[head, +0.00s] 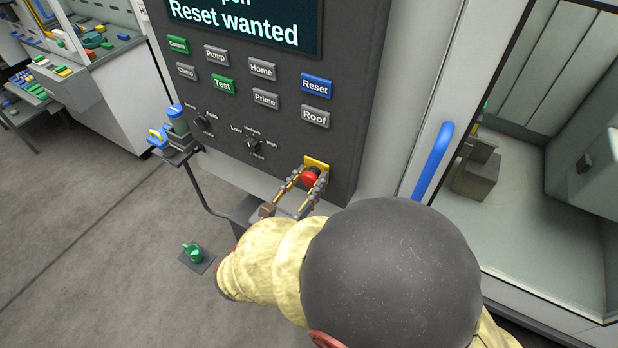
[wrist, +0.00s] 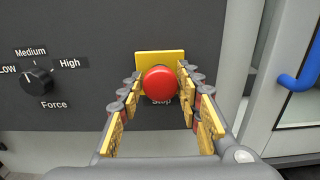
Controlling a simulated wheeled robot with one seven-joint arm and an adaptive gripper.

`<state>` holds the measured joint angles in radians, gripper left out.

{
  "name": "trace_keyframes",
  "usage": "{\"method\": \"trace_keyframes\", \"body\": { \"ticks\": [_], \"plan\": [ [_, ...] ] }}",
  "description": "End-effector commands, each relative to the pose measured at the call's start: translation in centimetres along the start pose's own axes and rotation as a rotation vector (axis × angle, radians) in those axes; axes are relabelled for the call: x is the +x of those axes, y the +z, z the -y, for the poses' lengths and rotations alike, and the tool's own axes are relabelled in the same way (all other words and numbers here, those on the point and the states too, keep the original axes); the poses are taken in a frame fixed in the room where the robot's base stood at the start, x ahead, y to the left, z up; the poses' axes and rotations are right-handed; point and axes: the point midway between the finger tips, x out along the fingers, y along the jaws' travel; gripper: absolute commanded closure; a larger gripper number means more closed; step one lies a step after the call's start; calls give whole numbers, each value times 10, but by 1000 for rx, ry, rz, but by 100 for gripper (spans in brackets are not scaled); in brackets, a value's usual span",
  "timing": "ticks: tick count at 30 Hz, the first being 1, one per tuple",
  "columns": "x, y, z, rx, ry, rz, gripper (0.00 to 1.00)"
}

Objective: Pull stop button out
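The red stop button (head: 309,177) sits on a yellow backing plate (head: 317,163) low on the right of the dark control panel. In the wrist view the round red button (wrist: 160,84) is centred, with the yellow plate (wrist: 160,57) behind it and the partly covered word "Stop" below. My gripper (head: 307,186) reaches up to the button, one finger on each side. Whether a fingertip touches the button cannot be told.
The panel holds several push buttons, including a blue Reset (head: 316,84), and a Force knob (wrist: 37,79) left of my gripper. The display (head: 245,22) reads "Reset wanted". A blue door handle (head: 433,160) stands to the right. A green pedal-like thing (head: 193,253) is on the floor.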

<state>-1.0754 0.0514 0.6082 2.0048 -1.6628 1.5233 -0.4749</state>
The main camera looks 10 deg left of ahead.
Motion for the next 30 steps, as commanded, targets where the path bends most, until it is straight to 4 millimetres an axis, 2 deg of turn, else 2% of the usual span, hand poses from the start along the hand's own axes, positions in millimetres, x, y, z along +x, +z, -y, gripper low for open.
{"method": "trace_keyframes", "body": {
  "ticks": [8, 17, 30],
  "plan": [
    [0, 0, 0, 0, 0, 0, 48],
    [-1, 0, 0, 0, 0, 0, 48],
    [-39, 0, -1, -1, 2, -1, 48]
  ]
}}
